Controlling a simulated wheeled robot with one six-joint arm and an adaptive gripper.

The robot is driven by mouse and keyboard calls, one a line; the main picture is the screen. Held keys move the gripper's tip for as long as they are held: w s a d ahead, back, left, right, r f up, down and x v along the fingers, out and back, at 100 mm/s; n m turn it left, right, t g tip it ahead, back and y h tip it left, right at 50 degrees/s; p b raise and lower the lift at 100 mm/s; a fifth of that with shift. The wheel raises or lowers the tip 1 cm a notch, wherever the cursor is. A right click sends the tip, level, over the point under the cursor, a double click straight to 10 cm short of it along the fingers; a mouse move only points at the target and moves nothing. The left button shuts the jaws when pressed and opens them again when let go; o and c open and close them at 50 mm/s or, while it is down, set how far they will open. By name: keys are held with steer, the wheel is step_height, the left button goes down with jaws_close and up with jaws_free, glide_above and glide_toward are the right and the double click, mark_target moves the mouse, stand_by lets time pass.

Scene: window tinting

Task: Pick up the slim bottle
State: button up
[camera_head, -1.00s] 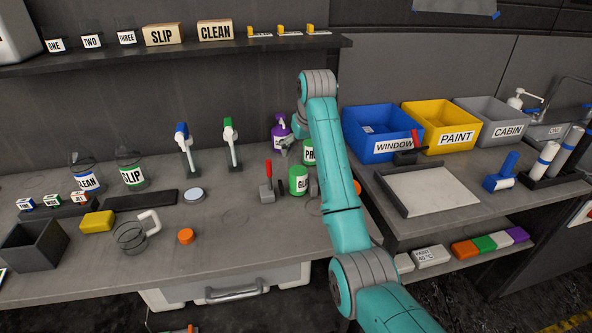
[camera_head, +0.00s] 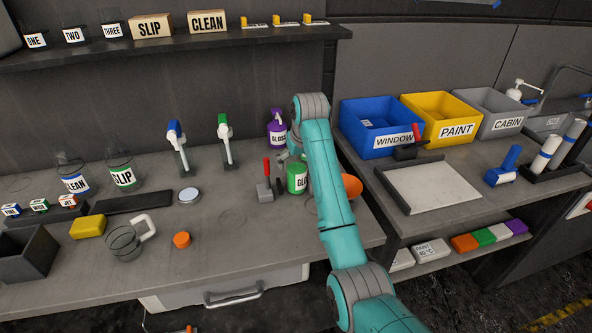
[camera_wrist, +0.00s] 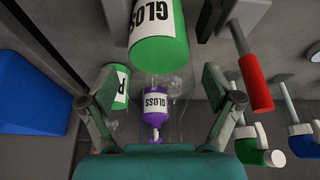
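My gripper (camera_wrist: 160,82) is open, its two fingers wide apart in the wrist view. In the head view it is mostly hidden behind my arm, above the back of the bench. A purple bottle labelled GLOSS (camera_wrist: 153,102) shows between the fingers in the wrist view, beyond them; it also stands at the back of the bench in the head view (camera_head: 277,128). Faint clear outlines, perhaps a transparent bottle, show between the fingers in front of it. I cannot tell for certain which is the slim bottle. Nothing is visibly gripped.
A green GLOSS can (camera_wrist: 158,38) stands close to the fingers, and another green can (camera_wrist: 120,88) is beside the left finger. A red-handled tool (camera_head: 266,180) and an orange object (camera_head: 351,186) are near. The blue WINDOW bin (camera_head: 380,128) stands to the right.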

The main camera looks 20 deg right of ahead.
steer(key=c, duration=1.1)
steer(key=shift+r, duration=0.1)
